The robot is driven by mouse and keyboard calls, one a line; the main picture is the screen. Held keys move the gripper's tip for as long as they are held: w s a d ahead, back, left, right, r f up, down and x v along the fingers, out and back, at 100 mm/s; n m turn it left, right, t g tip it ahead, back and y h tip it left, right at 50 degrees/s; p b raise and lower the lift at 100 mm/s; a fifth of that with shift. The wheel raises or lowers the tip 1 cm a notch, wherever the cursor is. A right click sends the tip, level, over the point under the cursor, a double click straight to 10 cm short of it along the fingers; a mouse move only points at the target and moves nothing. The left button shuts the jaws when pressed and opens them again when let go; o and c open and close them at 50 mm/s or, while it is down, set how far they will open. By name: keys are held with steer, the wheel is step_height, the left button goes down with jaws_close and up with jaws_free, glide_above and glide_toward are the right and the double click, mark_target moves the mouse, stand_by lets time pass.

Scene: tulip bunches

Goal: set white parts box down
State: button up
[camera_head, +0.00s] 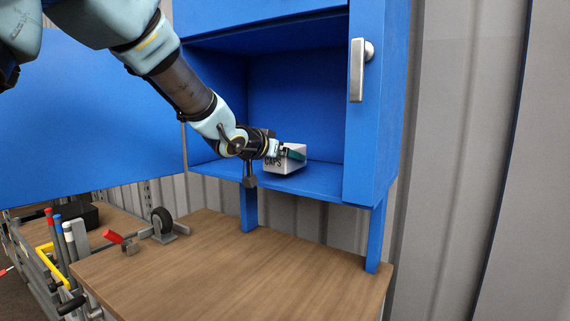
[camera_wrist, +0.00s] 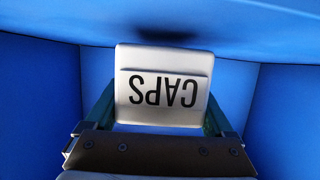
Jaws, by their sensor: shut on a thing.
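The white parts box (camera_head: 284,163) carries the dark letters CAPS and is inside the open blue cabinet (camera_head: 377,120), just above or on its floor; I cannot tell whether it touches. My gripper (camera_head: 292,153) reaches in from the left and is shut on the box. In the wrist view the white parts box (camera_wrist: 163,68) sits between the two green fingers of my gripper (camera_wrist: 160,110), with its lettering upside down. Blue cabinet walls surround it there. The gripper hides part of the box in the head view.
The cabinet door (camera_head: 95,110) stands open at the left. The cabinet floor (camera_head: 325,184) is bare right of the box. Below is a wooden bench top (camera_head: 240,275), with a caster wheel (camera_head: 162,222) and a red-handled clamp (camera_head: 115,238) at its left.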

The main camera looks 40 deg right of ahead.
steer(key=shift+f, duration=0.5)
steer(key=shift+f, duration=0.2)
steer(key=o, duration=1.4)
steer(key=shift+o, duration=0.2)
steer(key=shift+r, duration=0.15)
steer(key=v, duration=1.2)
